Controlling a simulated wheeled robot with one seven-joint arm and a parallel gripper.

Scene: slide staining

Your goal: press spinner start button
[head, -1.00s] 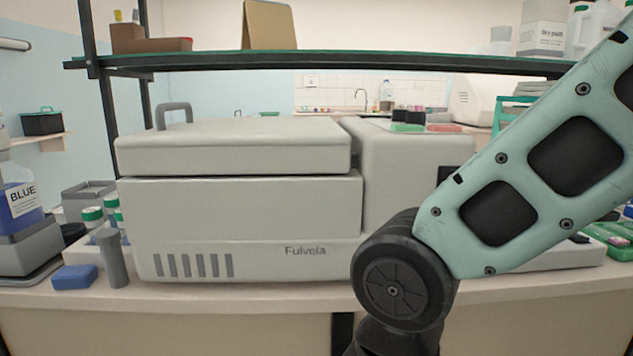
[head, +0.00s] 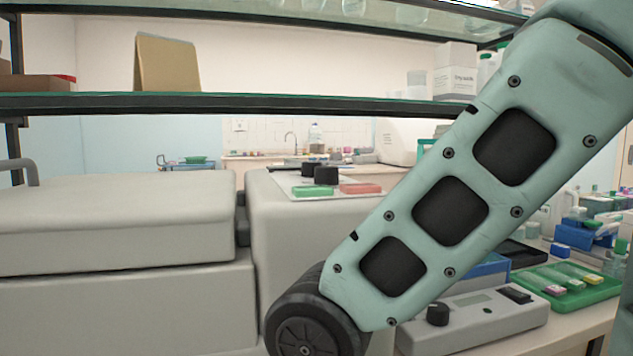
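The spinner (head: 110,304) is a large pale grey machine with a closed lid (head: 120,220) at the left of the head view. On top of its right-hand section (head: 275,222) is a light panel with a green button (head: 313,191), a red button (head: 360,188) and two black knobs (head: 326,175). I cannot read any label on the buttons. My teal arm crosses the right side, in front of the machine's right part, and hides some of its front. My gripper is outside the view.
A shelf (head: 250,103) runs across above the machine. At the right on the bench are a grey device with a black knob (head: 437,314), a green tray (head: 565,291) with small coloured items, and blue racks (head: 582,236). The space just above the panel looks clear.

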